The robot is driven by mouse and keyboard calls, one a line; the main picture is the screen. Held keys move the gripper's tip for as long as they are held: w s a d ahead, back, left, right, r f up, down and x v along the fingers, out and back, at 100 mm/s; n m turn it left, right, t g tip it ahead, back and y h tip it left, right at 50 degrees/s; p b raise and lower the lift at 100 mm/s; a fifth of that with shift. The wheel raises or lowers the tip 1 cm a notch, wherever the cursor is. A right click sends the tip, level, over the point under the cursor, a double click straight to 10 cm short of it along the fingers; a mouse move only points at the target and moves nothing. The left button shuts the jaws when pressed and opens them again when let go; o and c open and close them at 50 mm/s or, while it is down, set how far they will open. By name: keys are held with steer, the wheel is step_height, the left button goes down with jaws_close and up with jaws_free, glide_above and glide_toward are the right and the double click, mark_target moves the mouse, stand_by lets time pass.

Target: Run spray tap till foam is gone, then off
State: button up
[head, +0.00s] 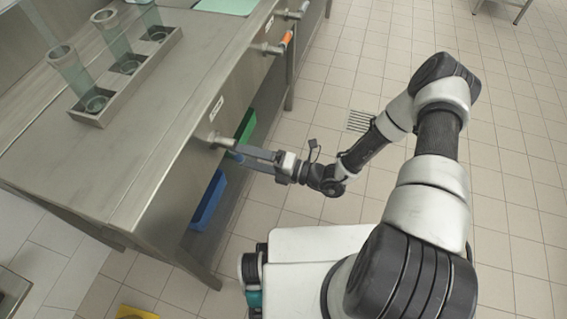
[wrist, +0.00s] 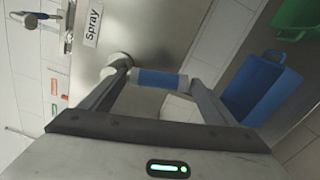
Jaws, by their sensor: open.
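The spray tap lever, with a blue sleeve (wrist: 158,79), sticks out from a round metal knob (wrist: 118,62) on the steel front panel, below a "Spray" label (wrist: 92,22). My gripper (wrist: 156,76) is open, its two fingers on either side of the lever. I cannot tell whether they touch it. In the head view my gripper (head: 228,149) reaches the panel at the lever, which it mostly hides. The label (head: 216,108) shows above it. No foam or running water can be made out.
An orange-handled tap (head: 286,41) sits farther along the panel. A blue bin (head: 207,203) and a green bin (head: 245,127) are beneath the counter.

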steer(key=p+v, duration=0.1)
steer(key=v, duration=1.6)
